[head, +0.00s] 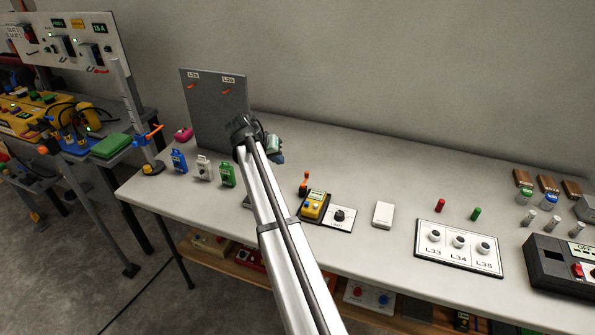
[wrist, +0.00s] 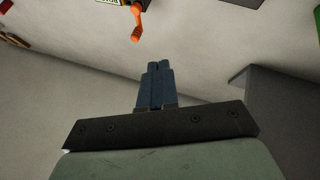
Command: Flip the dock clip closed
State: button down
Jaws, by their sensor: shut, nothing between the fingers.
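The dock (head: 297,221) sits on the table near its front edge and holds a yellow device (head: 315,205). An orange clip (head: 304,183) stands up at the dock's back left. In the wrist view the orange clip (wrist: 137,22) shows at the top edge, with only a sliver of the dock. My gripper (head: 279,157) is above the table, behind and left of the clip and apart from it. In the wrist view its blue fingers (wrist: 158,85) are together, with nothing between them.
A grey upright panel (head: 212,110) stands behind and left of my gripper. Blue, white and green padlock-like items (head: 203,168) stand in front of it. A dial plate (head: 338,217) adjoins the dock on the right. A white block (head: 383,214) lies further right. The table behind the clip looks clear.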

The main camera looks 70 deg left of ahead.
jog(key=shift+s+d+r, duration=0.1)
jog(key=shift+s+r, duration=0.05)
jog(key=shift+s, duration=0.5)
jog(key=shift+s+d+r, duration=0.1)
jog(key=shift+s, duration=0.5)
jog(key=x, duration=1)
jog(key=shift+w+f, duration=0.15)
jog(key=shift+w, duration=0.1)
jog(key=shift+w+d, duration=0.3)
jog(key=shift+w, duration=0.2)
jog(key=shift+w+d, duration=0.35)
jog(key=shift+w, duration=0.15)
jog(key=shift+w+d, duration=0.25)
jog(key=shift+w, duration=0.45)
